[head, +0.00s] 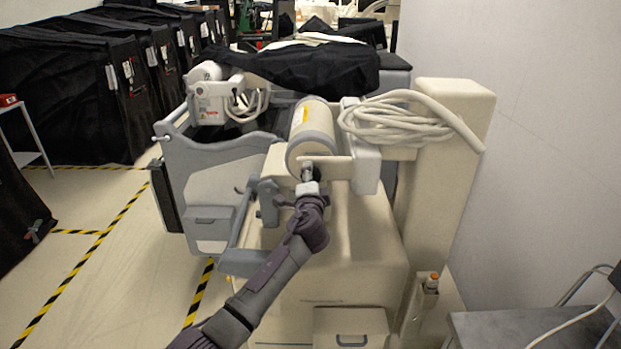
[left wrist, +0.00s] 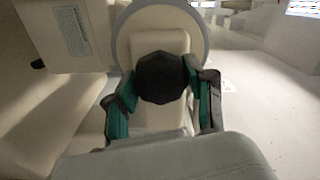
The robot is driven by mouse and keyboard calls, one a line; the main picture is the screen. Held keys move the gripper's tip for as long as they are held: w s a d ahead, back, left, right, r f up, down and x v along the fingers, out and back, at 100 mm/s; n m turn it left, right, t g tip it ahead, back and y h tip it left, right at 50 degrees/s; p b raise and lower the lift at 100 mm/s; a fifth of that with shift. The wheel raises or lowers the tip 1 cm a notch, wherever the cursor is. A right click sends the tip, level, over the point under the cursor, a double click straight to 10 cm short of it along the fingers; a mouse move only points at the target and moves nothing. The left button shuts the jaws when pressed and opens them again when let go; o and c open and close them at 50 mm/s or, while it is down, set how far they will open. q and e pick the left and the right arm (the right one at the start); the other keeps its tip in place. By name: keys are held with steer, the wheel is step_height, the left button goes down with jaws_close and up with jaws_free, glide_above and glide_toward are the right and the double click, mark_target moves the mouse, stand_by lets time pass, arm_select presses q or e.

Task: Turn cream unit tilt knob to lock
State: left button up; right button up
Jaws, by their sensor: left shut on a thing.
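The cream unit (head: 355,235) stands ahead of me, with a cream cylinder (head: 313,128) on top. In the left wrist view, the tilt knob (left wrist: 161,78) is a black faceted disc on a cream block at the cylinder's round end. My left gripper (head: 309,175) reaches up to the cylinder's near end. In the left wrist view its green-lined fingers (left wrist: 160,92) are shut on the knob from both sides. In the head view the gripper and a cream arm mostly hide the knob. My right gripper is not in view.
Coiled cream hose (head: 395,122) hangs right of the cylinder, beside a tall cream column (head: 440,180). A second grey-white unit (head: 205,170) stands close behind on the left. Black covered carts (head: 75,90) line the left wall. A grey table (head: 525,328) is at lower right.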

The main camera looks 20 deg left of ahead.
arm_select(q)
steer(key=shift+f, duration=0.1)
steer(key=o, duration=1.2)
steer(key=shift+c, duration=0.2)
steer(key=v, duration=1.2)
